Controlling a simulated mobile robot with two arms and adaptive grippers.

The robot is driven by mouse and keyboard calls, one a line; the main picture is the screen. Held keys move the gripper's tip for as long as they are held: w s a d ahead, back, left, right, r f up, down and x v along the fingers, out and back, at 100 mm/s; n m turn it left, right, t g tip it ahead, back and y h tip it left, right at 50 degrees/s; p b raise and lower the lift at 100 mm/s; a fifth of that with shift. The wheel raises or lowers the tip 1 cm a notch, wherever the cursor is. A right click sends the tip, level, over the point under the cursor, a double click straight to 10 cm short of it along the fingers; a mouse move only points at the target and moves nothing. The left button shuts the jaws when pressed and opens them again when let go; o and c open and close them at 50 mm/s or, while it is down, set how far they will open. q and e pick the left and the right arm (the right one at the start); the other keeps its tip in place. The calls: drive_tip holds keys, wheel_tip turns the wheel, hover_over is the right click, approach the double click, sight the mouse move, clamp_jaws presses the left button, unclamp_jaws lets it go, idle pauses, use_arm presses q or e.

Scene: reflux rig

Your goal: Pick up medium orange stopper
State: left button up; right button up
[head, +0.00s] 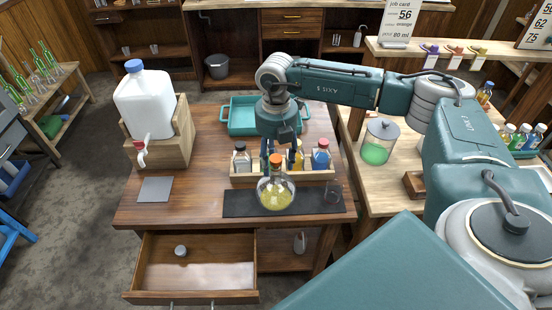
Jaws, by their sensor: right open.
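A round flask of yellow liquid (276,194) stands on a dark mat on the wooden table, with an orange stopper (275,160) at its neck. My right gripper (282,154) points down just above and behind the flask, over the bottle rack. Its fingers are apart, one on either side of the orange top as seen from here; I cannot tell whether they touch it. Another small orange piece (455,49) sits on the shelf at the upper right, between a purple and a yellow one. My left gripper is out of view.
A wooden rack (242,179) with several bottles stands behind the flask. A white jug (145,100) stands at left, a teal tray (240,118) behind. An open drawer (200,278) juts out below.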

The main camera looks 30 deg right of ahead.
drive_tip(key=c, duration=1)
drive_tip(key=shift+c, duration=0.2)
